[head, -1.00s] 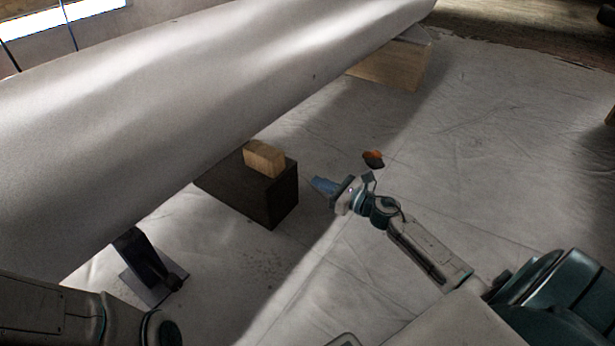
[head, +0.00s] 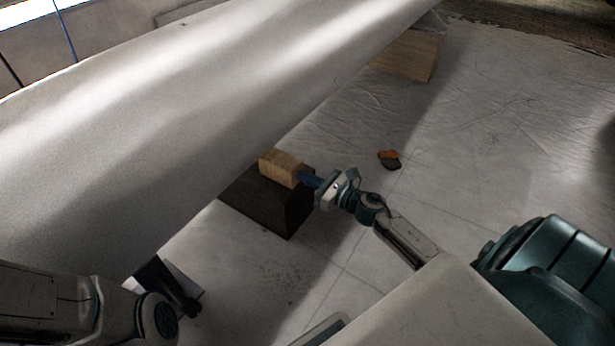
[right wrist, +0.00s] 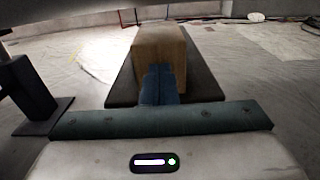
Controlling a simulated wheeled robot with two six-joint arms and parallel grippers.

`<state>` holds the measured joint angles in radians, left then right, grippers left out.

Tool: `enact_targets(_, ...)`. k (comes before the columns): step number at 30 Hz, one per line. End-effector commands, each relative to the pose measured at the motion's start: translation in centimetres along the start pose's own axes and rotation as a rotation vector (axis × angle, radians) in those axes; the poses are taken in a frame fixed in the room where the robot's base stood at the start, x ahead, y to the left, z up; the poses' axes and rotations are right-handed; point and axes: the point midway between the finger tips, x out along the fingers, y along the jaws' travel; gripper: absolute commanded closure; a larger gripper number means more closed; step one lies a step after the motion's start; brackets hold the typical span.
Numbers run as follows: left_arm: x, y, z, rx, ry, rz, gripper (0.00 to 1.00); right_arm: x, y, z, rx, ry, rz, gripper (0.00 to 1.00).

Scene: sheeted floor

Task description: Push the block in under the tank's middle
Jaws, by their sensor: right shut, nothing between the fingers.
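The block's far end is close to or under the tank, and I cannot tell how far. My left arm shows at the lower left, but its gripper is not clearly seen.
A larger wooden block (head: 408,56) stands under the tank's far end. A dark stand (head: 168,286) is at the near end. A small orange and dark thing (head: 389,160) lies on the sheet. The sheeted floor at the right is mostly clear.

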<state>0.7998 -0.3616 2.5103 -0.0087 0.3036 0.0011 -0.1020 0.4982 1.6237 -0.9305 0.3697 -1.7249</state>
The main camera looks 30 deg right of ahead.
Motion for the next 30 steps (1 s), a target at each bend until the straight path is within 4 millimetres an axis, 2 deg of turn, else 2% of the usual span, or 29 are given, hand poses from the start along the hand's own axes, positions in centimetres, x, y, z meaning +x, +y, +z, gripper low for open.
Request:
enact_targets(5,0.2,0.1,0.1,0.0,0.001,0.0,0.64,0.7,-0.1,0.2,0.0,-0.003,-0.001,1.0)
enact_targets(12,0.9,0.3,0.3,-0.001,0.01,-0.001,0.64,4.8,-0.1,0.2,0.001,-0.003,-0.001,1.0)
enact_targets(15,1.0,0.3,0.3,-0.001,0.013,-0.001,0.64,5.9,0.0,0.1,0.001,-0.002,0.0,1.0)
enact_targets(30,0.8,0.2,0.2,-0.001,0.015,-0.001,0.64,6.2,-0.1,-0.1,-0.001,0.001,0.001,1.0)
